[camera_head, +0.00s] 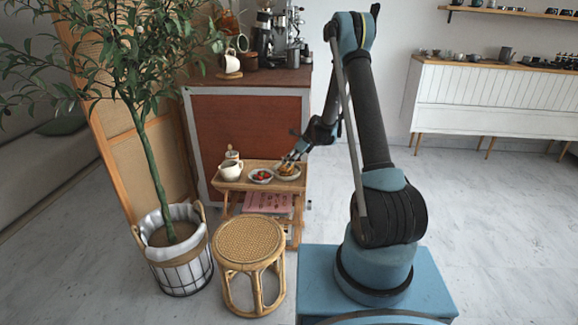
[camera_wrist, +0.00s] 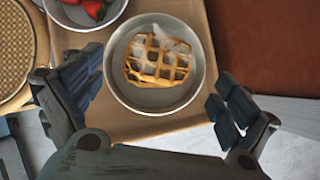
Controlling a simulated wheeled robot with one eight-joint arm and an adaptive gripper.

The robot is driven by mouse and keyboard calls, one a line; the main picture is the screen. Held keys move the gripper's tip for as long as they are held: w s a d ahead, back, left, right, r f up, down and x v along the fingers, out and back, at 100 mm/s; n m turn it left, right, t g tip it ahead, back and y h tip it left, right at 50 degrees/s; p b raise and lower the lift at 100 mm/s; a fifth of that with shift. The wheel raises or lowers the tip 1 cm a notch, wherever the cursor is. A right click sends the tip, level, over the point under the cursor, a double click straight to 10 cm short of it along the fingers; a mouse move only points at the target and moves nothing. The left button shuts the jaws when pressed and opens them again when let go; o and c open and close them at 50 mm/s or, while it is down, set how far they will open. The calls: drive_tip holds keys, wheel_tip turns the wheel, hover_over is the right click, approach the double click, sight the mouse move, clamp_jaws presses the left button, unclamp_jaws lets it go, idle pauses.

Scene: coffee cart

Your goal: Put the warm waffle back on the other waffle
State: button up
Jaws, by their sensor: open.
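A golden waffle (camera_wrist: 158,60) with pale wisps like steam over it lies in a round grey dish (camera_wrist: 118,88). I cannot tell whether this is one waffle or two stacked. In the head view the waffle (camera_head: 287,169) is small, in the dish (camera_head: 298,177) at the right end of a small wooden table (camera_head: 232,187). My gripper (camera_wrist: 157,78) is open and empty, with one finger to each side of the dish in the wrist view. In the head view my gripper (camera_head: 291,158) is just above the dish, partly covering it.
A bowl of strawberries (camera_head: 261,176) stands left of the dish, with a white pitcher (camera_head: 230,170) beyond it. A woven stool (camera_head: 248,240) stands in front of the table. A brown cabinet (camera_head: 245,125) is close behind, and a potted tree (camera_head: 172,225) is at left.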

drive_tip(key=s+d+r+n, duration=0.2)
drive_tip(key=s+d+r, duration=0.15)
drive_tip(key=r, duration=0.25)
drive_tip(key=s+d+r+n+h, duration=0.1)
drive_tip(key=s+d+r, duration=0.25)
drive_tip(key=r, duration=0.25)
drive_tip(key=s+d+r+n, duration=0.2)
drive_tip(key=s+r, duration=0.2)
drive_tip(key=r, duration=0.2)
drive_tip(key=s+d+r+n+h, duration=0.1)
drive_tip(key=s+d+r+n, duration=0.2)
drive_tip(key=s, duration=0.4)
drive_tip(key=s+d+r+n+h, duration=0.1)
drive_tip(key=s+d+r+n, duration=0.25)
drive_tip(key=s, duration=0.35)
drive_tip(key=s+d+f+n+h, duration=0.1)
drive_tip(key=s+d+n, duration=0.2)
drive_tip(key=s, duration=0.6)
drive_tip(key=s+d+f+n+h, duration=0.1)
drive_tip(key=s+d+f+n, duration=0.1)
drive_tip(key=s, duration=0.7)
drive_tip(key=s+d+f+n+h, duration=0.1)
drive_tip(key=s+d+n, duration=0.3)
drive_tip(key=s+n, duration=0.2)
drive_tip(key=s, duration=0.2)
drive_tip(key=shift+s+f, duration=0.2)
drive_tip(key=shift+s, duration=0.2)
drive_tip(key=shift+n, duration=0.25)
